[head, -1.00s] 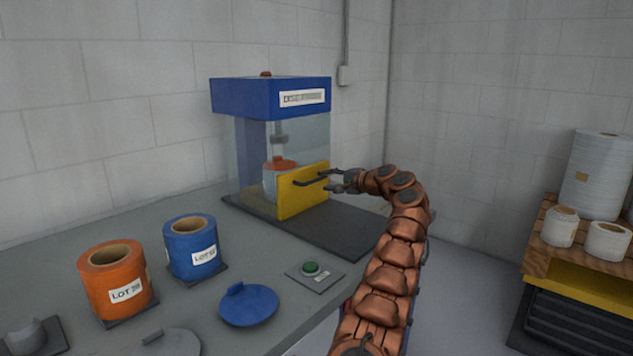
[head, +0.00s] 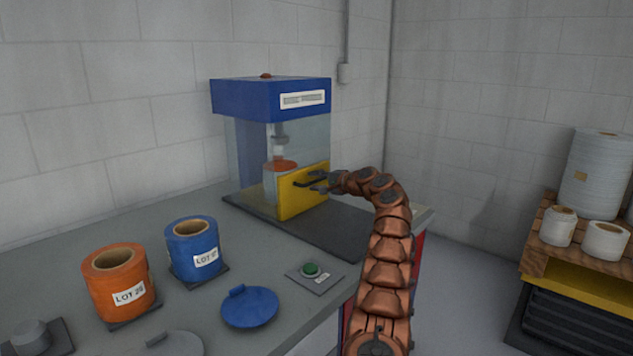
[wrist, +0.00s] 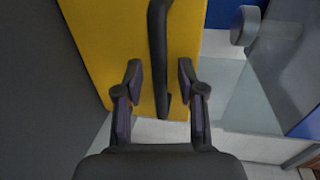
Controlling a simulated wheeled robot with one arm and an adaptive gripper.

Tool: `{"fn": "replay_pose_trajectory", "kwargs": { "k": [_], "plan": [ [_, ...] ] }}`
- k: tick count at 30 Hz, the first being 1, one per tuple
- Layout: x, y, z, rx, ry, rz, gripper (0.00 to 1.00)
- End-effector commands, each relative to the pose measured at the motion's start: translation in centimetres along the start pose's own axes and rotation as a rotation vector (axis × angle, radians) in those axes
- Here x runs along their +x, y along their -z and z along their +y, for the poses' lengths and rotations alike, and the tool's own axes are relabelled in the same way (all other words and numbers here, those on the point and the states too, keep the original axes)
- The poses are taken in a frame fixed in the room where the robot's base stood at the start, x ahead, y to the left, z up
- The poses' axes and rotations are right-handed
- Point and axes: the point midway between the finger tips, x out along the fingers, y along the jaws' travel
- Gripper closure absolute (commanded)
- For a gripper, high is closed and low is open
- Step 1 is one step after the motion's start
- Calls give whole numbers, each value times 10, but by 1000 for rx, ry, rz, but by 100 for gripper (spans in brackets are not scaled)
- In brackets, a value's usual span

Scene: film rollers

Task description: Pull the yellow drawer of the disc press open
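The disc press (head: 245,97) is a blue-topped machine with clear walls at the back of the bench. Its yellow drawer (head: 292,197) has an upright front panel with a dark bar handle (head: 310,182), and the panel sits against the press. The drawer front fills much of the wrist view (wrist: 115,45). My gripper (head: 316,182) is at the handle. In the wrist view my gripper (wrist: 158,82) is open, with one finger on each side of the handle (wrist: 159,50) and a gap on both sides. An orange-topped container (head: 282,165) shows behind the panel, inside the press.
An orange roll (head: 118,287) and a blue roll (head: 193,250) stand on the bench (head: 235,265). A blue lid (head: 249,306) and a green button (head: 311,269) lie in front. The dark base plate (head: 335,233) before the drawer is clear.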

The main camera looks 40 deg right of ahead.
Motion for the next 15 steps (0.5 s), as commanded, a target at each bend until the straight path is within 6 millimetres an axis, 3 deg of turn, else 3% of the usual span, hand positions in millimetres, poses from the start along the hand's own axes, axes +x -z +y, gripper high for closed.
{"fn": "replay_pose_trajectory", "kwargs": {
  "k": [5,15],
  "plan": [
    [0,0,0,0,0,1,61],
    [0,0,0,0,0,1,96]
  ]
}}
